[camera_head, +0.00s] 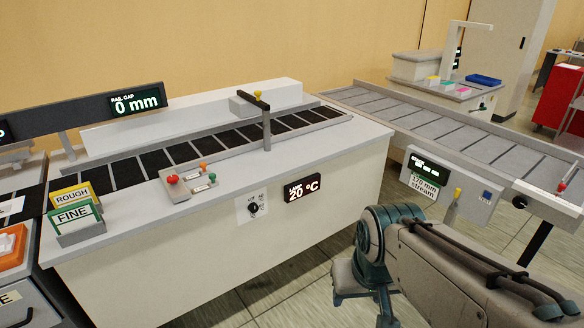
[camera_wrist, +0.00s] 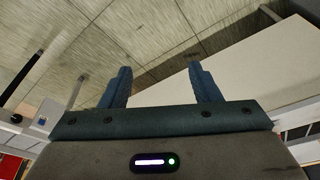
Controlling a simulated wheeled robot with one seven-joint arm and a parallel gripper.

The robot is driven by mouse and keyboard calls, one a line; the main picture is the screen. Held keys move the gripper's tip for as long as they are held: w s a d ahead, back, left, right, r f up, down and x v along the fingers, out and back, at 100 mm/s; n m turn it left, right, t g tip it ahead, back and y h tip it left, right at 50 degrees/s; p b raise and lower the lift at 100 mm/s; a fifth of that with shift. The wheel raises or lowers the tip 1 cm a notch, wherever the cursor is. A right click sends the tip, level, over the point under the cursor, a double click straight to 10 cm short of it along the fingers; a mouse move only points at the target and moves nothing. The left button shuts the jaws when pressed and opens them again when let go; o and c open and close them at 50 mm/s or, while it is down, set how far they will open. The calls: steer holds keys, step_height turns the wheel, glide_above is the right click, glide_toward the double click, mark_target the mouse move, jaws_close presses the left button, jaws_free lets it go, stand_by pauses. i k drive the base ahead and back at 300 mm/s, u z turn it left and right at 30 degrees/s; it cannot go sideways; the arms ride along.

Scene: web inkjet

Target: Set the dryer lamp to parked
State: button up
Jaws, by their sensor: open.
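A display reading "LAMP 20 °C" (camera_head: 303,188) is on the front face of the long white bench. Left of it, a small white plate carries a black rotary knob (camera_head: 253,207); its labels are too small to read. A black bar on a grey post (camera_head: 266,125), with a yellow knob on top, stands over the dark belt. I cannot tell whether this is the lamp. In the head view my arm is right of the bench, apart from the knob and display.
A control block (camera_head: 188,180) with red, orange and green buttons sits on the bench top. ROUGH (camera_head: 72,195) and FINE (camera_head: 75,215) cards stand at its left. A second conveyor (camera_head: 440,125) with a panel is at the right. Floor between them is clear.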

mark_target(245, 105)
steer(key=i, duration=1)
steer(key=u, duration=0.6)
steer(key=i, duration=1.3)
steer(key=u, duration=0.4)
